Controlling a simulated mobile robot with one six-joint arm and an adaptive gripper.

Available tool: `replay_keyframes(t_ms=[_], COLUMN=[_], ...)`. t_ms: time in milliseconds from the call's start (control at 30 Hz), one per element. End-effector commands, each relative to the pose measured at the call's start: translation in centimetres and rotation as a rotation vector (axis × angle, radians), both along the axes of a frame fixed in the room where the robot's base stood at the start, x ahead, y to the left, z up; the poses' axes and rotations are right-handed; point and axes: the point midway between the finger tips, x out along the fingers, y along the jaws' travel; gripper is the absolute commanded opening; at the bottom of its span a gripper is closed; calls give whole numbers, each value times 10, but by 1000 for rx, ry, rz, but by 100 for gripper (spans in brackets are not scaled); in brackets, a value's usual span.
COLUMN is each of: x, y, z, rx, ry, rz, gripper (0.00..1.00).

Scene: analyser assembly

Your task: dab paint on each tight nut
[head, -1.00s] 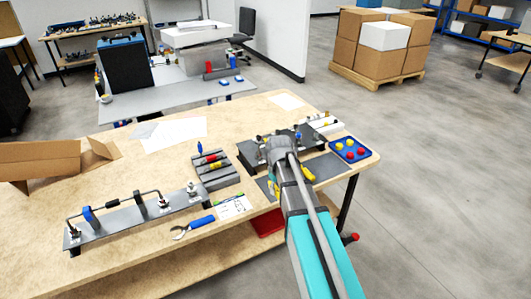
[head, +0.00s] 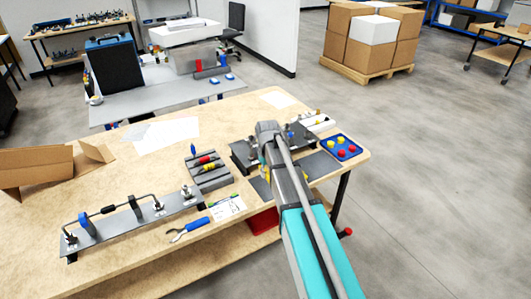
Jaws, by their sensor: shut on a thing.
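The dark raised plate assembly (head: 242,154) stands near the table's right end, with small fittings on top; my arm covers much of it. Individual nuts there are too small to tell. A long grey plate (head: 128,223) at the left carries a bent pipe, a blue clamp (head: 87,224) and metal fittings (head: 186,191). My arm reaches over the dark assembly. My gripper's fingers and anything in them are hidden behind the arm. No paint dab can be made out.
A grey rack (head: 209,177) holds red and yellow items. Blue-handled pliers (head: 190,229) and a card with a green pen (head: 226,207) lie in front. A blue tray (head: 340,148) holds red and yellow pieces. An open cardboard box (head: 40,168) stands left.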

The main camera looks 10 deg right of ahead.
Motion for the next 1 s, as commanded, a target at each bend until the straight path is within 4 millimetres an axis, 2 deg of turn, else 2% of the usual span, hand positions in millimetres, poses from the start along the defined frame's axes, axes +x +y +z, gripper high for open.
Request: replay_keyframes(t_ms=[33,100,300,1000], x=[16,29,50,50], y=[0,-1,-1,0], z=[13,20,30,30], rx=[0,0,1,0], ry=[0,0,0,0], rz=[0,0,1,2], gripper=[0,0,0,0])
